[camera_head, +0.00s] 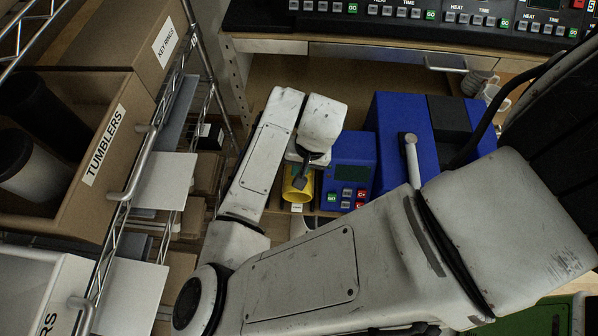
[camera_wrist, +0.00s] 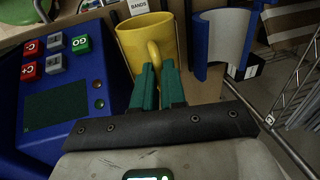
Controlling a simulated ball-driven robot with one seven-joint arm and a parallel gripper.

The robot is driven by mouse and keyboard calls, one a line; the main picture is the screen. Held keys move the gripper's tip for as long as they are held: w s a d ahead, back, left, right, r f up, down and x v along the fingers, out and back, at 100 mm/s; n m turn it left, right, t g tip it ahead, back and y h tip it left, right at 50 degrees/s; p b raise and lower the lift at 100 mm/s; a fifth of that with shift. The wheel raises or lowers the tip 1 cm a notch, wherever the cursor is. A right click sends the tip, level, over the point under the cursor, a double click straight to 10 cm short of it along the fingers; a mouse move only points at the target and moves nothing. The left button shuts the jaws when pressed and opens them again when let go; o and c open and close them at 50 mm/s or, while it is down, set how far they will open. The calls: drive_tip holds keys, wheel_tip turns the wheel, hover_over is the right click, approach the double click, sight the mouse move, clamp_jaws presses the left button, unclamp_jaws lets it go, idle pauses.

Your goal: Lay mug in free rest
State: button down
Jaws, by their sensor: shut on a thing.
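A yellow mug (camera_wrist: 136,39) is at the upper middle of the wrist view, with its handle towards me. My gripper (camera_wrist: 158,72) has its green fingers closed on the handle. In the head view the mug (camera_head: 297,188) shows below the end of my arm, left of a blue control box, and my gripper (camera_head: 303,172) partly covers it. A blue curved holder (camera_wrist: 221,42) with a pale lining stands to the right of the mug in the wrist view and looks empty. I cannot tell whether the mug touches anything below it.
The blue control box (camera_head: 348,165) with buttons stands right of the mug, beside a larger blue machine (camera_head: 390,125). A wire rack with a tumblers box (camera_head: 120,140) is at left. White mugs (camera_head: 490,90) stand at the back right. A shelf (camera_head: 400,61) runs behind.

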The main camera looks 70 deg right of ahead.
drive_tip(key=shift+w+d, duration=0.25)
drive_tip(key=shift+d, duration=0.4)
drive_tip(key=shift+w+d, duration=0.2)
drive_tip(key=shift+d, duration=0.45)
drive_tip(key=shift+b+x, duration=0.65)
drive_tip(key=shift+x, duration=0.3)
drive_tip(key=shift+s, duration=0.2)
drive_tip(key=c, duration=1.1)
unclamp_jaws()
drive_tip(key=shift+o, duration=0.3)
drive_tip(key=o, duration=1)
drive_tip(key=shift+s, duration=0.1)
drive_tip(key=shift+s+d+f, duration=0.1)
drive_tip(key=shift+c, duration=0.5)
